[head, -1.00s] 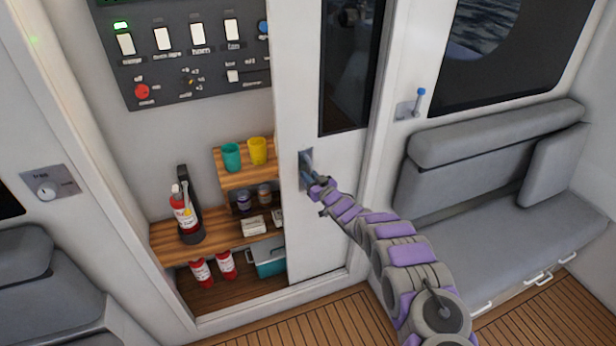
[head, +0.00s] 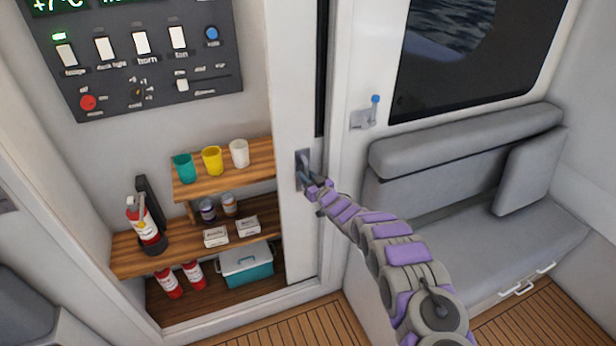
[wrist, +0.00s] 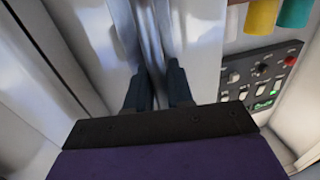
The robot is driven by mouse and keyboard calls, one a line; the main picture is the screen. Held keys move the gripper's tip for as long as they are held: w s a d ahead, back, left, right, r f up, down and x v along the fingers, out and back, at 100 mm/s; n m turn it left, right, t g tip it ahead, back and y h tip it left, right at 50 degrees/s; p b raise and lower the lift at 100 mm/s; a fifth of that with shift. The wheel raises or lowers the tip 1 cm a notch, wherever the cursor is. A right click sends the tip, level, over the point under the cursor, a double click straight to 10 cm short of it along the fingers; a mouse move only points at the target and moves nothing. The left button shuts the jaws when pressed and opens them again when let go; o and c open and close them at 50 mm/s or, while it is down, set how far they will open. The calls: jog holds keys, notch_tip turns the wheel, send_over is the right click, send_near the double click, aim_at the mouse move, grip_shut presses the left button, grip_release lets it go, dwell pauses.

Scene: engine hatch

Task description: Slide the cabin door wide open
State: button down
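The white sliding cabin door (head: 297,100) stands at the right side of the cabin opening, largely slid aside, with a strip of it still showing within the frame. Its dark window shows only as a narrow strip. The door handle (head: 302,168) is a grey recessed pull near the door's left edge. My gripper (head: 311,183) is at this handle. In the wrist view my gripper's two dark fingers (wrist: 157,82) stand on either side of the upright handle bar (wrist: 150,40) and appear closed on it. The exact contact is partly hidden.
Inside the opening are wooden shelves (head: 225,178) with cups, cans, small boxes, a fire extinguisher (head: 143,222) and a teal cooler (head: 246,265). A switch panel (head: 140,60) is above.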

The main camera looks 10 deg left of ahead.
jog(key=c, duration=1.2)
grip_release()
jog(key=shift+w+d+f, duration=0.1)
jog(key=shift+f, duration=0.05)
jog(key=shift+d, duration=0.2)
jog(key=p+v, duration=0.1)
jog(key=v, duration=1.6)
jog(key=shift+d+p, duration=0.15)
jog(key=shift+p, duration=0.15)
